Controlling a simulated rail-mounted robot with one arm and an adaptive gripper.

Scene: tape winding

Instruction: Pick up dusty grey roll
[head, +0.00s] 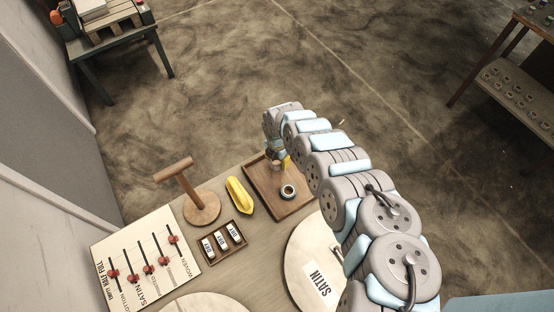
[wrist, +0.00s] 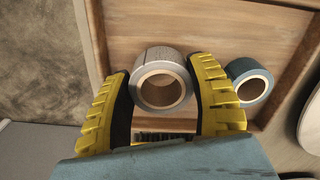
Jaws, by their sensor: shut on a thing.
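The dusty grey roll (wrist: 161,66) is a short light grey ring of tape with a tan core, seen in the wrist view between the two yellow-and-black fingers of my gripper (wrist: 163,90). The fingers are shut on its two sides. In the head view my gripper (head: 283,160) is over the wooden tray (head: 299,213), and the roll (head: 276,165) shows only partly beside the fingers. A dark blue-grey roll (wrist: 247,82) lies in the tray right of the gripper; it also shows in the head view (head: 288,192).
Left of the tray are a yellow object (head: 239,196), a wooden T-shaped stand (head: 201,207) and a small box of labelled blocks (head: 242,241). A board with red sliders (head: 104,249) lies at the left. A round disc with a "SATIN" card (head: 293,262) lies near my arm.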

